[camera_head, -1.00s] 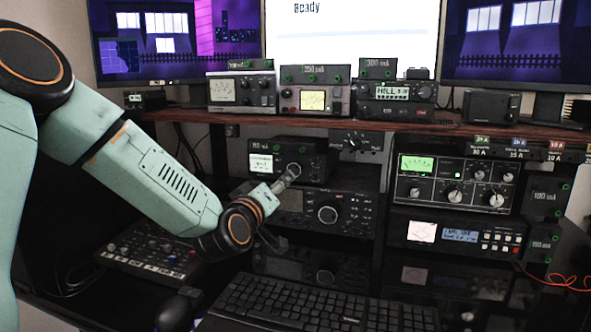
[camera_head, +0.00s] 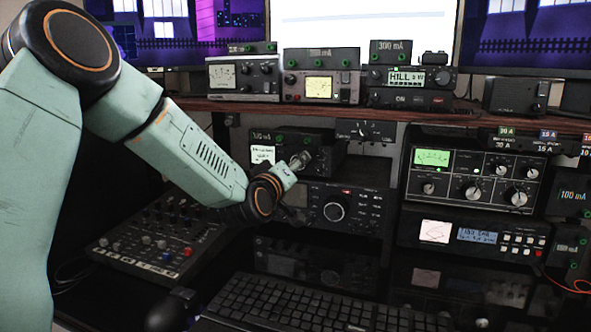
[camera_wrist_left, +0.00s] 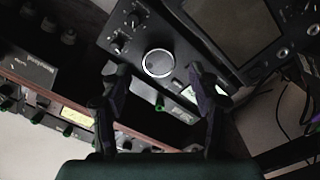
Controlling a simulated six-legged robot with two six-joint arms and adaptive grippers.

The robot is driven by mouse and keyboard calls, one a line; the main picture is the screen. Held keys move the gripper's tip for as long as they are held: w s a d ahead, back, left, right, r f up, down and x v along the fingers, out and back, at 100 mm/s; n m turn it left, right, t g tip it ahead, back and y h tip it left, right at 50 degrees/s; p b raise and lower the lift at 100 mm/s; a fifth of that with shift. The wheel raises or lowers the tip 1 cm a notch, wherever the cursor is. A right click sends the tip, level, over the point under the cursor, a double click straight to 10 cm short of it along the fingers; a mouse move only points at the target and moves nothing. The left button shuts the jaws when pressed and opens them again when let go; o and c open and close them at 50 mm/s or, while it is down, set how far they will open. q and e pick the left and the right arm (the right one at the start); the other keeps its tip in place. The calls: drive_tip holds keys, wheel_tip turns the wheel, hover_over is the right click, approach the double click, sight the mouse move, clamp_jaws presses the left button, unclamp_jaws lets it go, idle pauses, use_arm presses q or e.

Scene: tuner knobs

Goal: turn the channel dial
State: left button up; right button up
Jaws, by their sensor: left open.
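A large silver-rimmed dial (camera_wrist_left: 158,63) shows in the wrist view on a dark unit. No label on it is readable, so I cannot tell whether it is the channel dial. In the head view this unit appears to be the upper-left black box (camera_head: 262,137) under the shelf. My right gripper is out of view.
A radio (camera_head: 365,209) with a big tuning knob (camera_head: 334,211) sits below. The wooden shelf (camera_head: 400,114) overhangs with several meters on top. A mixer (camera_head: 165,240) and keyboard (camera_head: 300,305) lie lower down. A metered unit (camera_head: 475,180) stands to the right.

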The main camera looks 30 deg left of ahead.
sight(303, 149)
use_arm(q)
drive_tip(key=shift+x, duration=1.15)
drive_tip(key=shift+d, duration=0.1)
drive_tip(key=c, duration=1.2)
drive_tip(key=shift+r, duration=0.1)
